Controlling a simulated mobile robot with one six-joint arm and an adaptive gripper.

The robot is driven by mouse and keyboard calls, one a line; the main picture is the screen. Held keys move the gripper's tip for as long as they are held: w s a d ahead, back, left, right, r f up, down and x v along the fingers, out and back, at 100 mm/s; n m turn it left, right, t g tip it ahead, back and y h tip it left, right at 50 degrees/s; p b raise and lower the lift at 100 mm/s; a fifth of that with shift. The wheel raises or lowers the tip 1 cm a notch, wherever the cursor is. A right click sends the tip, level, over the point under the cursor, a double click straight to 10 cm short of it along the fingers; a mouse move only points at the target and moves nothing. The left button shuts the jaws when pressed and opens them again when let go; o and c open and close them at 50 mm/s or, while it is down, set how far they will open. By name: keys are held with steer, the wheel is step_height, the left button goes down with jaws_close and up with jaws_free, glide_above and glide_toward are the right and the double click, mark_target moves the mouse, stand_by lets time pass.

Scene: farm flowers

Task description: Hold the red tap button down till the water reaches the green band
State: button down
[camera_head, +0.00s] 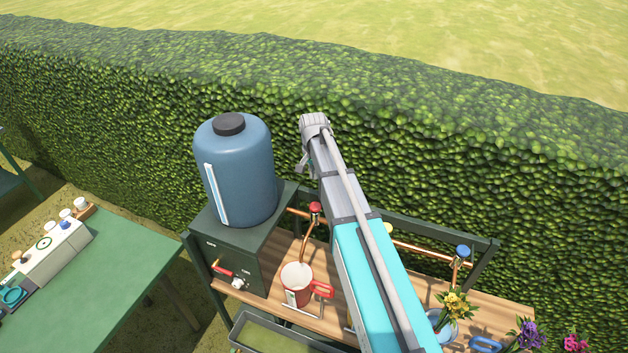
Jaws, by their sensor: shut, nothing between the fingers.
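The red tap button (315,208) sits on top of a copper tap, left of my arm. The tap's spout curves down toward a red jug (297,293) with a pale inside and a red handle, standing on the wooden bench. I cannot make out a green band or a water level in the jug. My gripper (302,166) shows only in small part beside the far end of my arm, above the red button in the picture. It looks shut and empty, and I see a gap between it and the button.
A blue tank (241,172) with a pale level strip stands on a dark green box (232,257) left of the tap. A blue-topped tap (462,251) and flowers (455,305) are at the right. A hedge (120,110) runs behind. My arm covers the bench's middle.

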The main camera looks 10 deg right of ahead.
mark_target(314, 206)
steer(key=shift+f+b, duration=6.5)
steer(key=shift+f, duration=0.15)
steer(key=shift+f, duration=0.1)
steer(key=shift+f+b, duration=0.85)
steer(key=shift+b, duration=0.1)
steer(key=shift+s+f+b, duration=0.15)
steer(key=shift+s+b, duration=0.15)
steer(key=shift+b, duration=0.05)
steer(key=shift+s+f, duration=0.1)
steer(key=shift+s, duration=0.15)
steer(key=shift+w+f, duration=0.1)
steer(key=shift+w, duration=0.4)
